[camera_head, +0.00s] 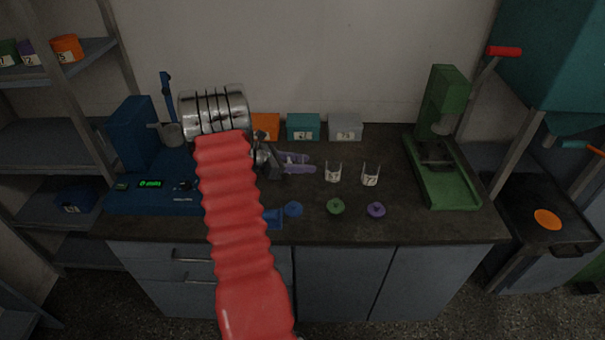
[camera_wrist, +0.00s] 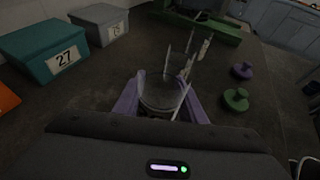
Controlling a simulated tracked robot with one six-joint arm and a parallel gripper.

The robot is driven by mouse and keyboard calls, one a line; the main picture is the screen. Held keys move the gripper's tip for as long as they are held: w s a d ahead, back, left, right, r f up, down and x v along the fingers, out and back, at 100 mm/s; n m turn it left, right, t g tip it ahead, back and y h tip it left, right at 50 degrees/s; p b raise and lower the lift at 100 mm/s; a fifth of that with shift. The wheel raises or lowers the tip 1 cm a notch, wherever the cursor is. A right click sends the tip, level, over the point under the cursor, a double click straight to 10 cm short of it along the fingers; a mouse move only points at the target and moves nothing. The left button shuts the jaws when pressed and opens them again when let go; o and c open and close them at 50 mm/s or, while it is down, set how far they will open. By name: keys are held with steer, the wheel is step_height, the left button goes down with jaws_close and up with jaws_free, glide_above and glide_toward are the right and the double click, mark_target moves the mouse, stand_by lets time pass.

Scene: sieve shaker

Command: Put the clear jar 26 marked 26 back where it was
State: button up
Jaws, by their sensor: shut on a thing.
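My gripper (camera_wrist: 160,100) has purple fingers and is shut on a clear jar (camera_wrist: 162,92) in the wrist view. Its number does not show, so I cannot tell whether it is jar 26. In the head view my gripper (camera_head: 298,163) is over the middle of the dark counter, and the held jar is hard to make out. I cannot tell whether the jar touches the counter. Two other clear jars with white labels, a left one (camera_head: 333,174) and a right one (camera_head: 370,177), stand to the right of my gripper.
Orange (camera_head: 266,127), teal (camera_head: 303,127) and grey (camera_head: 345,127) boxes line the wall; the teal one reads 27. Blue (camera_head: 293,209), green (camera_head: 336,206) and purple (camera_head: 376,209) knobbed lids lie in front. A blue machine (camera_head: 135,145) stands left, a green press (camera_head: 442,165) right.

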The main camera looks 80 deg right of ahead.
mark_target(303, 179)
steer(key=shift+f, duration=1.85)
steer(key=shift+f, duration=0.1)
steer(key=o, duration=1.3)
steer(key=shift+c, duration=0.2)
steer(key=v, duration=1.2)
